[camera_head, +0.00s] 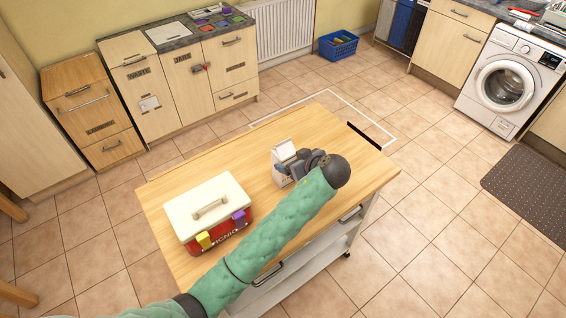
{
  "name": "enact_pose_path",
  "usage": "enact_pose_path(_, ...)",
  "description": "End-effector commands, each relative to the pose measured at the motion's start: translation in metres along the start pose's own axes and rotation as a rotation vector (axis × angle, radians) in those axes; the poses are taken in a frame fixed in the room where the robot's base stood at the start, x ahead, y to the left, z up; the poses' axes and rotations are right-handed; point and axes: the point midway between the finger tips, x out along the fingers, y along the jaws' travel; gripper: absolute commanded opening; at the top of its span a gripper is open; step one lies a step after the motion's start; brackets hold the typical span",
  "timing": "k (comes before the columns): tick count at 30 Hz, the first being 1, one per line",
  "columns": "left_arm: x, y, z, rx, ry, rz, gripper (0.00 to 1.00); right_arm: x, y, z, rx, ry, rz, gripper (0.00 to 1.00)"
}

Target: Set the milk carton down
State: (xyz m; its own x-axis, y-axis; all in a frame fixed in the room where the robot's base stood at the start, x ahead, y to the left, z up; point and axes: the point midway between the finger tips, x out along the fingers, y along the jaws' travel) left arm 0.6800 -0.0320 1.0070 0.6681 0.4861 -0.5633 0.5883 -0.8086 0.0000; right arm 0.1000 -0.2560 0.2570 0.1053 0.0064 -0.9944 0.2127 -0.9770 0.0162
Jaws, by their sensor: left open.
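A milk carton (284,152), white with a grey side, stands upright on the wooden top of the trolley table (235,148). My left arm, in a green padded sleeve, reaches across the table from the lower left. My left gripper (291,168) is open at the carton's near right side and hides part of it. Whether its fingers touch the carton I cannot tell. My right gripper is not in view.
A red picnic box with a white lid (210,206) stands on the table left of the carton. A dark strip (364,136) lies near the table's right end. The wood behind and right of the carton is clear.

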Motion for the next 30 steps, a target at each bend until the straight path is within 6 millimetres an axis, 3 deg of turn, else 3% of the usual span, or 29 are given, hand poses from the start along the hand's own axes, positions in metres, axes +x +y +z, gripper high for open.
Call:
enact_pose_path(6,0.015,-0.004,-0.006,0.004,0.002,-0.003,0.8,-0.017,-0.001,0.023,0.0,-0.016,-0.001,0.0)
enact_pose_path(15,0.045,-0.006,-0.004,0.002,0.001,0.0,0.8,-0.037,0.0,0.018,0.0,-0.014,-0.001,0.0)
enact_pose_path(25,0.051,-0.006,-0.002,0.001,-0.001,0.0,0.8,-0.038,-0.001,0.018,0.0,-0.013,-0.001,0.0)
enact_pose_path(26,0.051,-0.006,-0.002,0.001,-0.001,0.0,0.78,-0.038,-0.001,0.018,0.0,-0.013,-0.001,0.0)
enact_pose_path(30,0.051,-0.006,-0.002,0.001,-0.001,0.0,0.51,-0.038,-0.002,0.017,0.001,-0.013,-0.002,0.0)
